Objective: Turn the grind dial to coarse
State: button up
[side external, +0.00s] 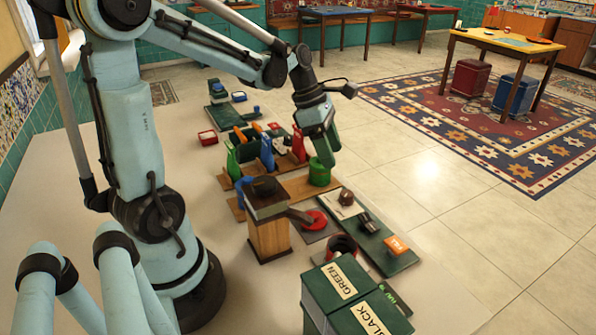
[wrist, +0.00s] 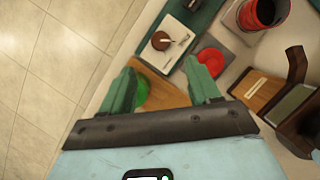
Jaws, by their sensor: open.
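A brown round knob on a white plate (side external: 346,197) is on the table to the right of my gripper; it also shows near the top of the wrist view (wrist: 162,41). It looks like the grind dial, but its markings are too small to read. A wooden grinder-like box with a dark top (side external: 269,234) stands front left of it. My gripper (side external: 326,158) is open and empty, pointing down just above a green cup (side external: 320,174). In the wrist view, my spread fingers (wrist: 164,82) are short of the knob, with the green cup partly hidden behind the left finger.
A red disc (side external: 315,220) lies beside the wooden box. A green board (side external: 385,243) carries a black piece and an orange block. Tins labelled GREEN and BLACK (side external: 340,284) stand in front. Red, blue and green upright items crowd the rack behind.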

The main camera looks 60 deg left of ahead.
aim_at(347, 193)
jog(key=x, duration=1.1)
jog(key=c, duration=1)
jog(key=shift+m, duration=0.4)
jog(key=m+g, duration=0.1)
jog(key=m, duration=0.2)
jog(key=m+g+h, duration=0.1)
jog(key=m, duration=0.1)
jog(key=shift+w+a+m, duration=0.15)
jog(key=shift+m, duration=0.25)
jog(key=m+g, duration=0.1)
jog(key=m, duration=0.2)
jog(key=shift+w+m+g, duration=0.1)
jog(key=shift+m+g, duration=0.9)
jog(key=shift+m, duration=1.1)
